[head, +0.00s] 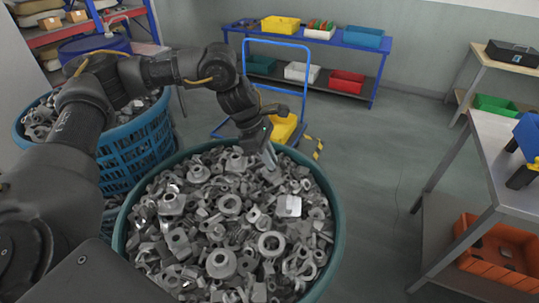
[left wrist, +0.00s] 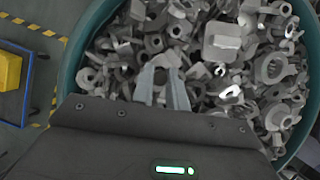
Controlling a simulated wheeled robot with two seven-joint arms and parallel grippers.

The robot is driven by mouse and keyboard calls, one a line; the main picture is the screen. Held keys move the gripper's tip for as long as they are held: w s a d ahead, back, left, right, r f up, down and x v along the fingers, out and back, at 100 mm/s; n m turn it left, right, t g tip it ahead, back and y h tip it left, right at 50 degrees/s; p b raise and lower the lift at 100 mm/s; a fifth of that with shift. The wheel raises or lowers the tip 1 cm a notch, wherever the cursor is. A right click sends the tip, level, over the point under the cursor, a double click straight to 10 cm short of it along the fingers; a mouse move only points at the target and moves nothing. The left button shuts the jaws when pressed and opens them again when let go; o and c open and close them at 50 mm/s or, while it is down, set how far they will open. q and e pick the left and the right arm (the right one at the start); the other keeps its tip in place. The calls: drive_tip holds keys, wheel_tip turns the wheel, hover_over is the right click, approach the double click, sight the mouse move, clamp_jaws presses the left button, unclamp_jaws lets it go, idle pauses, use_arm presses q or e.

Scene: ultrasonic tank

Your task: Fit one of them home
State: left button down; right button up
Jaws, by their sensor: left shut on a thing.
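Many grey metal parts (head: 222,264), such as rings, nuts, brackets and plates, fill a round teal basket (head: 335,245) almost to its rim. My left gripper (head: 270,160) reaches down to the far side of this heap. In the left wrist view its two pale fingers (left wrist: 163,88) are close together among the parts, shut on a grey metal part (left wrist: 160,64). The fingers hide much of this part, and its full shape is unclear. A square pale block (head: 289,206) lies near the gripper on the heap. My right gripper is out of view.
A second blue basket (head: 135,155) of parts stands at the left, behind my arm. A steel table (head: 508,150) stands at the right with an orange bin (head: 495,255) below. A blue trolley (head: 305,85) and shelf with bins stand behind.

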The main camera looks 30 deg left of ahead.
use_arm(q)
drive_tip(key=shift+s, duration=0.1)
drive_tip(key=shift+d, duration=0.2)
idle(0.5)
drive_tip(key=shift+f, duration=0.1)
idle(0.3)
drive_tip(key=shift+f+b, duration=0.45)
drive_tip(key=shift+b, duration=0.15)
drive_tip(key=c, duration=1.3)
unclamp_jaws()
